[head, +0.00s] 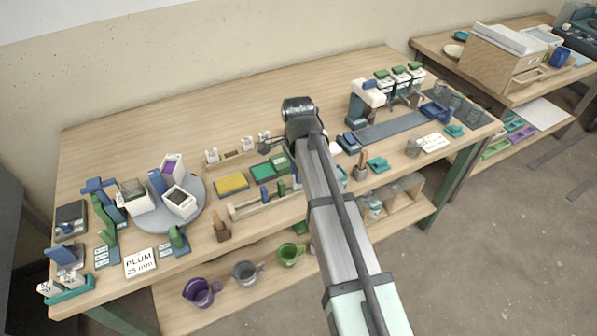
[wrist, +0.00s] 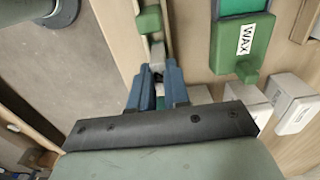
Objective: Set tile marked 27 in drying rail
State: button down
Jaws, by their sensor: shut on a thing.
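My gripper's blue fingers (wrist: 157,90) are shut on a narrow piece in the wrist view. Only a little of it shows between the fingertips, and no number on it can be read. The fingers are over a pale wooden rail with a green block (wrist: 149,18) just ahead of them. In the head view my arm hides most of the gripper and what it holds. A low wooden rail (head: 243,209) with blue and green blocks lies near the table's front edge. A wooden rack (head: 231,160) at the back holds small white tiles with dark marks too small to read.
A green tray labelled WAX (wrist: 240,45) stands right of the fingers in the wrist view, with white boxes (wrist: 291,101) below it. A yellow tray (head: 232,184) and a grey turntable (head: 198,213) with containers are to the left. Mugs (head: 202,292) stand on the lower shelf.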

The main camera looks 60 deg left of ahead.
jog(key=shift+f, duration=0.3)
jog(key=c, duration=1)
grip_release()
jog(key=shift+r, duration=0.1)
jog(key=shift+r, duration=3.4)
